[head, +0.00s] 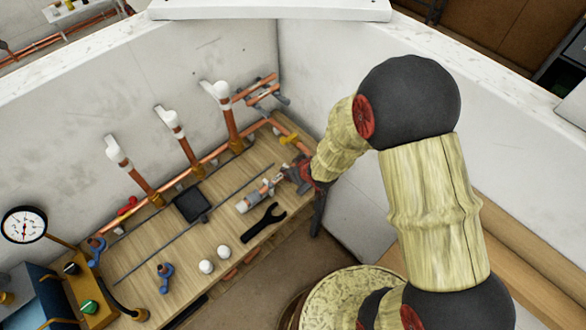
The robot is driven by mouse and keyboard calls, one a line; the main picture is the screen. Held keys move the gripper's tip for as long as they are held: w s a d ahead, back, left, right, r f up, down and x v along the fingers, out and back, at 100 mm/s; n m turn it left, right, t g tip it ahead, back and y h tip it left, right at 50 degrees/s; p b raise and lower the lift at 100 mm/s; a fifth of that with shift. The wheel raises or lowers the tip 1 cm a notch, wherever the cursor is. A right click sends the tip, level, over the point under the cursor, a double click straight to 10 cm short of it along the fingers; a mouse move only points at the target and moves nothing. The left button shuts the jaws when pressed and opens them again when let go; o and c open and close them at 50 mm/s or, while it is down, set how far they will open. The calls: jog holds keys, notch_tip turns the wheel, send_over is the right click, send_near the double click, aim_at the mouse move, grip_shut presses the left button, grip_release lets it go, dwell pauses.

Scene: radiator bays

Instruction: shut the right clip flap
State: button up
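Three upright copper pipes with white tops stand along the left wall. The right one (219,93) is nearest the corner, the middle one (168,118) and the left one (115,150) stand further along. I cannot make out for certain which parts are clip flaps, or whether the right one is open or shut. My gripper (293,178) is low over the right end of the wooden bench, right of these pipes and apart from their white tops. Its fingers are small and partly merged with a grey and copper fitting (255,196), so touching or holding cannot be told.
A gauge (24,225) stands left. White walls close in the corner.

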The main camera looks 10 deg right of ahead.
jog(key=shift+r, duration=0.1)
jog(key=v, duration=1.1)
jog(key=shift+s+r, duration=0.25)
jog(key=shift+d, duration=0.15)
jog(key=s+d+r+m+g+h, duration=0.2)
jog(key=s+d+g+h, duration=0.2)
jog(key=s+d, duration=0.45)
jog(key=s+r+m+t+b, duration=0.1)
jog(key=s+r, duration=0.3)
jog(key=r, duration=0.5)
jog(key=s+r+m+t+y+b, duration=0.1)
jog(key=s+r+b, duration=0.3)
jog(key=r, duration=0.5)
jog(key=shift+s+a+r+m+t+y, duration=0.3)
jog(key=shift+s+a+m, duration=0.15)
jog(key=shift+s+m, duration=0.2)
